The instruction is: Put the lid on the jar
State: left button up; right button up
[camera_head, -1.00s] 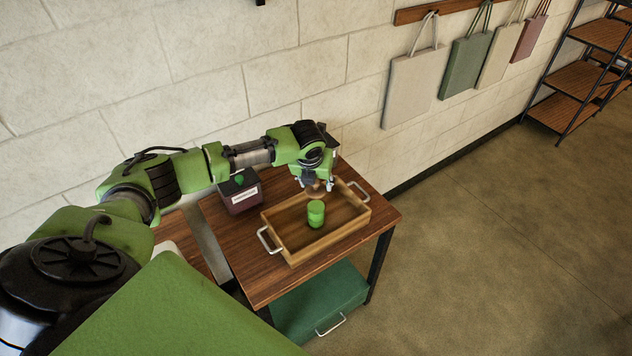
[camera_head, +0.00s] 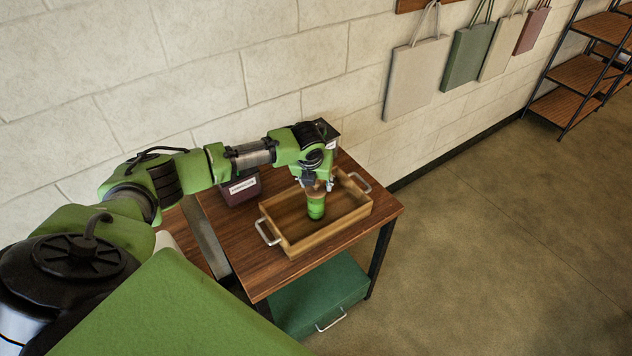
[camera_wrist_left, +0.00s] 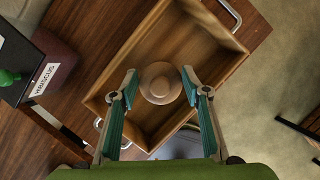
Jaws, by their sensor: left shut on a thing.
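The green jar (camera_head: 316,210) stands upright in the wooden tray. My left gripper (camera_head: 317,185) is directly above it, pointing down. In the left wrist view its two fingers (camera_wrist_left: 160,83) are shut on the round wooden lid (camera_wrist_left: 160,82), which has a knob in its middle. The lid shows as a tan disc (camera_head: 316,195) at the top of the jar in the head view. I cannot tell whether it is seated or just above the rim. The lid hides the jar in the wrist view. My right gripper is not in view.
The wooden tray (camera_head: 290,248) with metal handles lies on a brown table (camera_head: 252,276). A dark maroon box (camera_head: 241,189) with a white label stands to its left, near the wall. A green box (camera_head: 320,298) sits below the tabletop. Floor to the right is clear.

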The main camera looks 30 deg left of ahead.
pick_arm(q)
jog(key=shift+w+r+p, duration=0.15)
jog(key=shift+p, duration=0.5)
dwell(0.7)
jog(key=shift+f, duration=0.2)
dwell(0.9)
jog(key=shift+p, duration=0.5)
dwell(0.5)
jog(key=o, duration=1)
jog(key=o, duration=0.5)
jog(key=shift+a, duration=0.1)
jog(key=shift+r, duration=0.1)
